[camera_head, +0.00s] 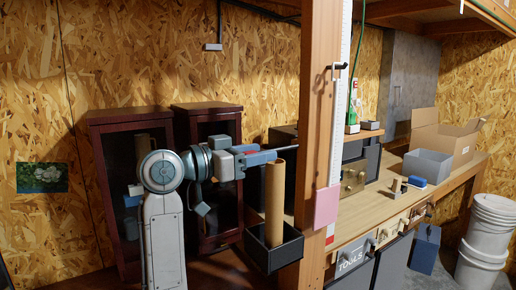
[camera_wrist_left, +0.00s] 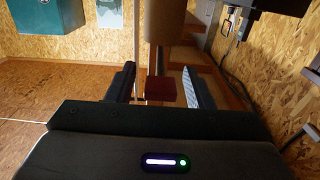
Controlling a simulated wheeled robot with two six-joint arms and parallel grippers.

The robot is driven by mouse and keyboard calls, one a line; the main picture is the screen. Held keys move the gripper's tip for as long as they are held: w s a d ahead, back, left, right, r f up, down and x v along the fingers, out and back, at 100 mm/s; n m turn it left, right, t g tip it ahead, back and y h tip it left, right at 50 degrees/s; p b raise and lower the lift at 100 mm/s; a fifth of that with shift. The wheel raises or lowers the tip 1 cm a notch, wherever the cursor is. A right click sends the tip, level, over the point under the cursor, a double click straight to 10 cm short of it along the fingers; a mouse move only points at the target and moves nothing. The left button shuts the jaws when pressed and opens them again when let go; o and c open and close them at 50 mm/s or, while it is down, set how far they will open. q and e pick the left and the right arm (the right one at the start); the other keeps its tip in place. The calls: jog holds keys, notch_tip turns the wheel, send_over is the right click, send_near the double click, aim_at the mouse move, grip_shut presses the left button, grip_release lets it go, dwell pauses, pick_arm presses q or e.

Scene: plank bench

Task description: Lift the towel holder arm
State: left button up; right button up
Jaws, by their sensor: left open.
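A brown cardboard-coloured roll (camera_head: 274,200) stands upright in a black open-topped holder (camera_head: 274,252) beside the wooden post. It also shows at the top of the left wrist view (camera_wrist_left: 166,22). My left gripper (camera_head: 262,157) is beside the top of the roll, pointing right. In the left wrist view its two fingers (camera_wrist_left: 160,92) are apart, with a small dark red block (camera_wrist_left: 160,87) showing between them. I cannot tell whether they touch it, or whether it is the towel holder arm. A thin upright rod (camera_wrist_left: 138,48) shows beyond the left finger. My right gripper is not in view.
Two dark red cabinets (camera_head: 128,120) stand behind my left arm. The wooden post (camera_head: 316,90) rises close right of the holder. A workbench (camera_head: 360,208) on the right carries a cardboard box (camera_head: 445,138) and a grey bin (camera_head: 427,165). White buckets (camera_head: 485,235) stand at far right.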

pick_arm(q)
jog(key=shift+w+d, duration=0.25)
jog(key=shift+d, duration=0.1)
grip_shut()
jog(key=shift+r, duration=0.35)
jog(key=shift+w+d+r+p, duration=0.15)
jog(key=shift+r+p, duration=0.35)
jog(key=shift+r, duration=1.15)
jog(key=shift+w+d+r, duration=0.15)
jog(key=shift+d+r, duration=0.1)
jog(key=shift+r, duration=0.4)
jog(key=shift+w+d+r, duration=0.15)
jog(key=shift+d+r, duration=0.1)
jog(key=shift+r, duration=0.35)
